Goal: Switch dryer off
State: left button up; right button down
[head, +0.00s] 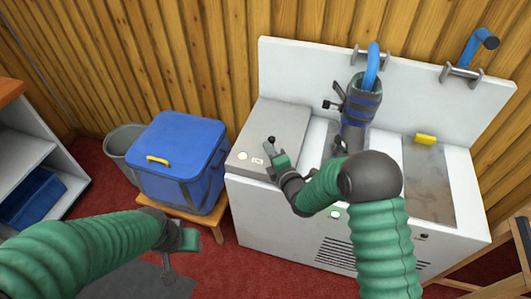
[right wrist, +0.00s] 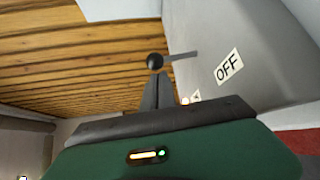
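A lever with a black ball knob (right wrist: 155,61) and a thin metal rod shows in the right wrist view, beside a grey panel with an OFF label (right wrist: 228,67). In the head view, the grey panel (head: 285,120) is on the left of the white bench (head: 290,232). My right gripper (head: 274,150) is over this panel's front edge. In the right wrist view its dark fingers (right wrist: 157,90) are close together, with the knob just past their tips; I cannot tell whether they touch. My left gripper (head: 180,262) is low, left of the bench; its finger gap is unclear.
A blue cooler box (head: 180,150) with a yellow handle sits on a wooden stool left of the bench. A grey bin (head: 122,141) stands behind it. A yellow object (head: 425,140) lies at the right.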

jog(key=b, duration=0.1)
jog(key=d+m+t+b, duration=0.1)
jog(key=b, duration=0.1)
jog(key=shift+s+f+m+y, duration=0.2)
jog(key=shift+f+m+y, duration=0.1)
jog(key=shift+y, duration=0.1)
jog(key=shift+d+r, duration=0.15)
jog(key=shift+s+d+b, duration=0.15)
jog(key=shift+d+b, duration=0.15)
jog(key=shift+b, duration=0.1)
jog(key=shift+s+d, duration=0.1)
jog(key=shift+d, duration=0.3)
jog(key=shift+b, duration=0.3)
